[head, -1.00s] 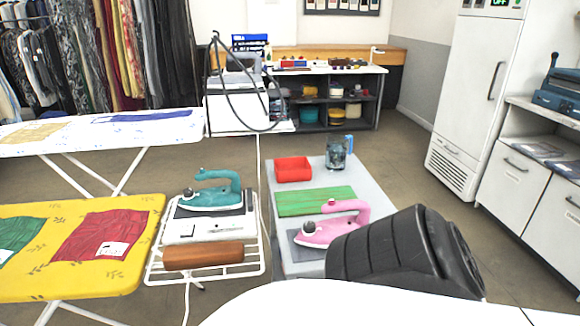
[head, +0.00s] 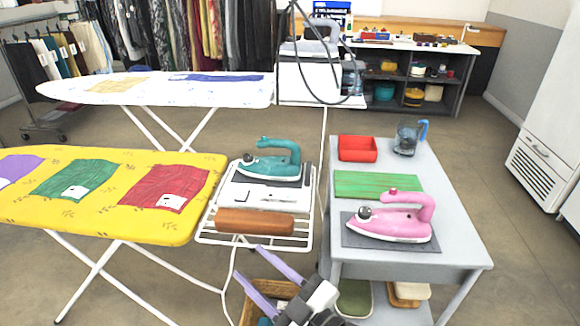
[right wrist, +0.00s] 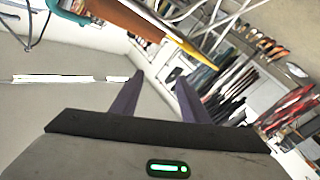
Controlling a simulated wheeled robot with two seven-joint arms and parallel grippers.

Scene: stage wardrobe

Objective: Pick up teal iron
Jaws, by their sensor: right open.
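The teal iron (head: 272,166) stands on a white and grey plate on the wire rack at the end of the yellow ironing board, with its handle on top. Part of it shows at the top left of the right wrist view (right wrist: 68,12). My right gripper (head: 247,260) is open and empty, its two purple fingers apart in front of the rack, nearer to me than the iron. In the right wrist view its fingers (right wrist: 157,88) have nothing between them. My left gripper is not in view.
A brown roll (head: 262,222) lies on the rack (head: 298,236) in front of the iron. The yellow ironing board (head: 108,217) is left.

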